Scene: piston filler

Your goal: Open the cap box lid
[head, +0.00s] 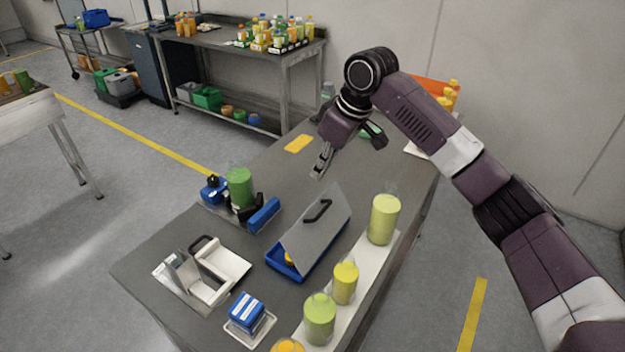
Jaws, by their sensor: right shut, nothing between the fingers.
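The cap box is a blue tray (285,266) with a grey sloping lid (306,236) and a black handle (318,210). It stands mid-table. The lid sits tilted, with a gap at the front where a little yellow shows inside. My right gripper (320,172) is shut and empty, above the table beyond the box and apart from the lid and handle. My left gripper is not in view.
A blue device holding a green bottle (240,188) stands left of the box. A grey metal fixture (203,275) and a small blue block (246,310) are at the front left. Yellow-green containers (383,219) line the right side.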

